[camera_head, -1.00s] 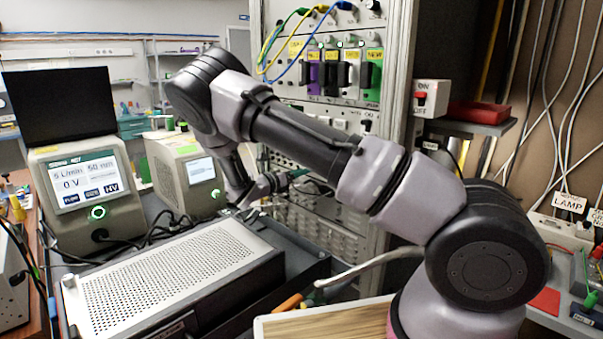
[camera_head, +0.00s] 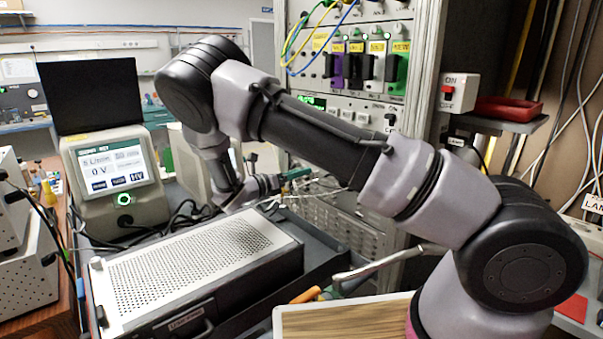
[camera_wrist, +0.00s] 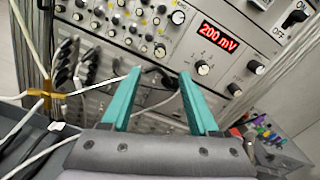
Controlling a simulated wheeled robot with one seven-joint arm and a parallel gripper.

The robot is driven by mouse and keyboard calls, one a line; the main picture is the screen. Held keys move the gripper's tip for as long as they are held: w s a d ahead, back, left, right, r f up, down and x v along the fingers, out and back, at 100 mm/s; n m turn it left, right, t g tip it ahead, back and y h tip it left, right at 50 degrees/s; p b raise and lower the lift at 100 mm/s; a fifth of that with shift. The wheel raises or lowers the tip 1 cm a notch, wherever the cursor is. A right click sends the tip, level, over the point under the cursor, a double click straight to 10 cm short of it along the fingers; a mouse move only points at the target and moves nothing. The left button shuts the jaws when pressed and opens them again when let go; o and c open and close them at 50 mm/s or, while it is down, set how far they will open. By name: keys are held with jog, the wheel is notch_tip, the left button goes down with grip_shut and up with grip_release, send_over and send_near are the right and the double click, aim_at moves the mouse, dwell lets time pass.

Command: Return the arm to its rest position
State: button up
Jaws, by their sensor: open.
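My gripper shows in the wrist view (camera_wrist: 155,95) as two teal fingers spread well apart, with nothing held between them. A rack panel with knobs and a red "200 mV" display (camera_wrist: 217,38) lies beyond the fingers. In the head view my arm stretches from the lower right to the upper left, then bends down. My gripper (camera_head: 298,174) points right there, small and partly hard to make out, in front of the rack (camera_head: 345,215) and above the dark tray area.
A perforated metal box (camera_head: 190,262) sits low in front of my arm. A device with a lit screen (camera_head: 112,170) stands at left. A wooden board (camera_head: 345,318) lies near my base. An ON/OFF switch box (camera_head: 458,93) and red tray (camera_head: 507,108) are at right. Loose cables hang around the rack.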

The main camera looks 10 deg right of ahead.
jog(key=s+d+r+m+g+y, duration=0.4)
jog(key=s+d+r+m+g, duration=0.15)
jog(key=d+m, duration=0.25)
jog(key=s+d+r+m+g+y, duration=0.45)
jog(key=s+d+m, duration=0.2)
jog(key=m, duration=0.25)
jog(key=s+d+r+m+t+y, duration=0.1)
jog(key=s+r+m+t+y, duration=0.6)
jog(key=s+r+m, duration=0.9)
jog(key=s+r+y, duration=0.1)
jog(key=s, duration=0.1)
jog(key=shift+s+d+r, duration=0.15)
jog(key=shift+s+r, duration=0.05)
jog(key=shift+s, duration=0.15)
jog(key=shift+y, duration=0.25)
